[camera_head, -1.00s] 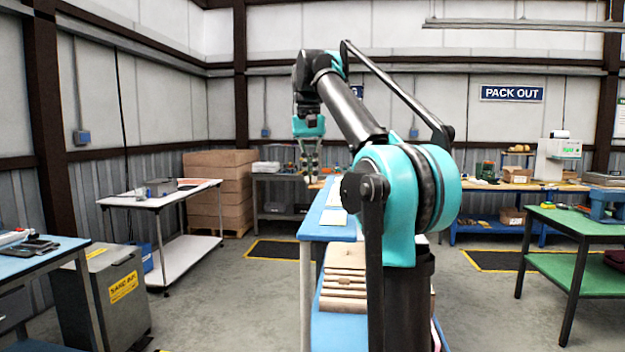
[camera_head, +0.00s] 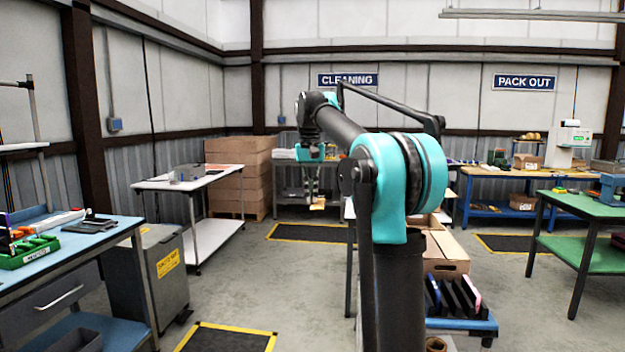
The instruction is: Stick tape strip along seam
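My gripper is well apart from this carton in the picture. I cannot make out a tape strip or a seam.
A blue-topped bench (camera_head: 100,240) stands at the left, beside a grey bin (camera_head: 168,262). A white table (camera_head: 190,180) and stacked cartons (camera_head: 240,160) stand behind. A blue stand (camera_head: 465,322) with dark upright pieces is near right.

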